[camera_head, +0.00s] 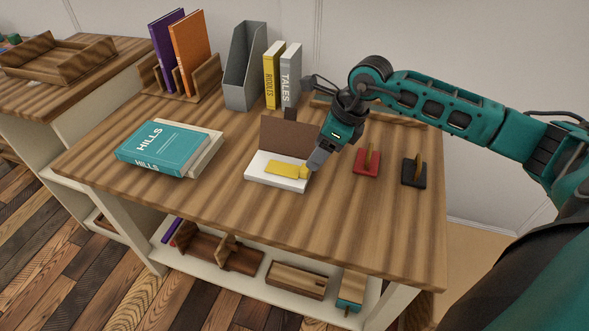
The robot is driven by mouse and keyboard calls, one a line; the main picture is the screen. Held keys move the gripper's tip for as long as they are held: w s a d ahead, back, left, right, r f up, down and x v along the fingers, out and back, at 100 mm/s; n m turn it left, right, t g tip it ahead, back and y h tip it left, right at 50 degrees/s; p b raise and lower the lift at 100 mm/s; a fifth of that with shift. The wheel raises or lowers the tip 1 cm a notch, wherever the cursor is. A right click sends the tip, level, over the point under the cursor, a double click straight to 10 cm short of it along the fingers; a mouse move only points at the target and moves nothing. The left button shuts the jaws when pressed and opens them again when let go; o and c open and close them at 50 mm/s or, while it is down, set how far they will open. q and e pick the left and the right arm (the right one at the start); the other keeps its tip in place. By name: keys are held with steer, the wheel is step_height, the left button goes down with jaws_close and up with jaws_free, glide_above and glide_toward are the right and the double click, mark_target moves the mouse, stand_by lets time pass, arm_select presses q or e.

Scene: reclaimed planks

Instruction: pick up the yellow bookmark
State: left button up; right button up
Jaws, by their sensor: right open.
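The yellow bookmark (284,170) lies flat on the pale page of an open book (262,181) near the middle of the table. The book's brown cover (287,136) stands up behind it. My right gripper (308,171) is at the right end of the bookmark, pointing down. It is open, and its fingers are close to the bookmark's end. I cannot tell whether they touch it. The gripper hides part of the book's right side. My left gripper is not in view.
A teal HILLS book (163,146) lies left on another book. A grey file holder (245,66), upright books (272,75) and a wooden rack (205,76) stand behind. Red (367,166) and black (413,173) stands are at right. The front table edge is clear.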

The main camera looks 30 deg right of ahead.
mark_target(288, 167)
steer(key=x, duration=0.7)
steer(key=shift+w+d, duration=0.15)
steer(key=shift+w, duration=0.25)
steer(key=shift+c, duration=0.3)
steer(key=c, duration=1.1)
